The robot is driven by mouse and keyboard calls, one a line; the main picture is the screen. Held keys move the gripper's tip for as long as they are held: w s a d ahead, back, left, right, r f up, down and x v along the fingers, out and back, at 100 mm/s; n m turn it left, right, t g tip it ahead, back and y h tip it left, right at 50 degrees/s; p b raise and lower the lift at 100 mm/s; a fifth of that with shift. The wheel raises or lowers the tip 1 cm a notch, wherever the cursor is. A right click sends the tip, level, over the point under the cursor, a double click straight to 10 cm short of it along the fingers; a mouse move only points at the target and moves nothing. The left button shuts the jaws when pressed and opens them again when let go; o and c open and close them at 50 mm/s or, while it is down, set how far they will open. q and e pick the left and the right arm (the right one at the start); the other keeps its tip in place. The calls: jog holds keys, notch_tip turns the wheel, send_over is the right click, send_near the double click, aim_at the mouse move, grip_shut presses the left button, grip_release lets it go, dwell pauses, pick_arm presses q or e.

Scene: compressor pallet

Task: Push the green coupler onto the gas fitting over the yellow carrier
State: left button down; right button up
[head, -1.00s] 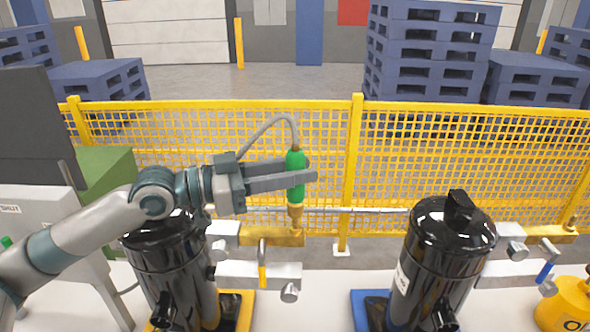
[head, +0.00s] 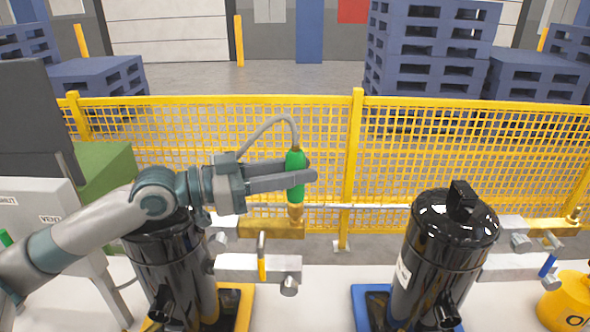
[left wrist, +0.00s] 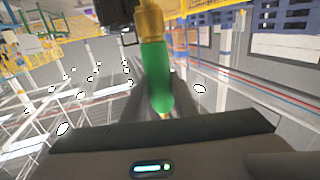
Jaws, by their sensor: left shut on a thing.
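The green coupler (head: 295,176) with its brass end is upright in my left gripper (head: 306,177), which is shut on it. A grey hose runs from the coupler's top back toward the wrist. The coupler's brass end (head: 295,213) is right above the brass block (head: 272,229) over the yellow carrier (head: 245,300); the gas fitting itself is hidden, and I cannot tell how far the coupler is on it. In the left wrist view the green coupler (left wrist: 157,75) lies between the fingers. My right gripper is not in view.
A black compressor (head: 172,265) stands on the yellow carrier, with a yellow-handled valve (head: 262,262) beside it. Another black compressor (head: 443,250) stands on a blue carrier (head: 365,310). A yellow mesh fence (head: 420,150) runs behind. A yellow canister (head: 570,300) is at the right.

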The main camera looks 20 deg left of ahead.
aim_at(295, 150)
pick_arm(q)
jog(key=shift+f+b, duration=0.45)
jog(key=shift+f, duration=0.1)
jog(key=c, duration=1.4)
grip_release()
jog(key=shift+o, duration=0.2)
jog(key=shift+r, duration=0.1)
jog(key=shift+r+p, duration=0.6)
notch_tip(295, 150, up, 3)
jog(key=shift+r+p, duration=0.1)
jog(key=shift+p, duration=1.15)
jog(key=s+d+r+p, duration=0.3)
jog(key=d+r+p, duration=0.3)
jog(key=d+p, duration=0.5)
jog(key=shift+d+r+p, duration=0.15)
jog(key=shift+r+p, duration=0.05)
jog(key=shift+p, duration=0.85)
